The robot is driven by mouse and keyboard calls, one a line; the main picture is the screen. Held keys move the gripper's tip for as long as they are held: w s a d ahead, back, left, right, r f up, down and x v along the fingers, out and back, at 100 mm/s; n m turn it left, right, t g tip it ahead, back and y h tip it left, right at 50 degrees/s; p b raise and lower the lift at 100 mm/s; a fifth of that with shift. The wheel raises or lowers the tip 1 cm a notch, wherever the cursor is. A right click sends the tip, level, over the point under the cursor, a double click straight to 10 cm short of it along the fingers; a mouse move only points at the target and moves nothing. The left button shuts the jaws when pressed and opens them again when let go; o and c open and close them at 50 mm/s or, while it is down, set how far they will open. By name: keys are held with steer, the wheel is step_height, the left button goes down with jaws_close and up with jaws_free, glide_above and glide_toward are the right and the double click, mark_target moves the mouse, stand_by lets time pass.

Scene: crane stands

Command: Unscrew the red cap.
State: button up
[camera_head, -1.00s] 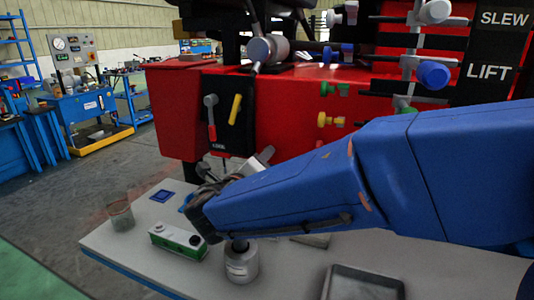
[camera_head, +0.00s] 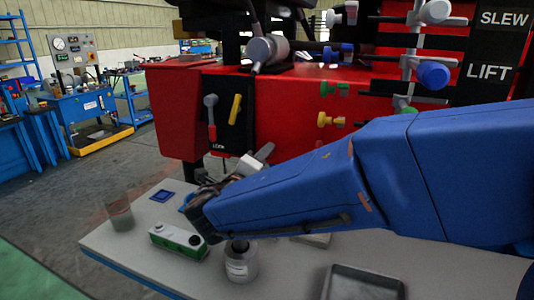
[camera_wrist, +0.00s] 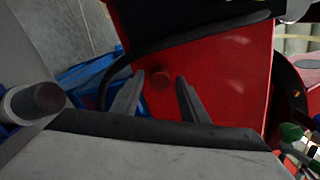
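The red cap (camera_wrist: 161,79) is a small, dark red round shape against the red machine side in the wrist view. My gripper (camera_wrist: 160,84) is open, with one grey finger on each side of the cap in the picture. I cannot tell whether the fingertips reach around it or stop short of it. No finger clearly touches it. In the head view my gripper (camera_head: 262,155) is at the lower front of the red machine (camera_head: 290,110), above the back edge of the bench. The cap cannot be made out there.
A black hose (camera_wrist: 190,36) arcs above the fingers. Levers with coloured knobs stick out at upper right.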

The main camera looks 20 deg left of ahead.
steer(key=m, duration=3.1)
stand_by(0.9)
stand_by(0.3)
jaws_close()
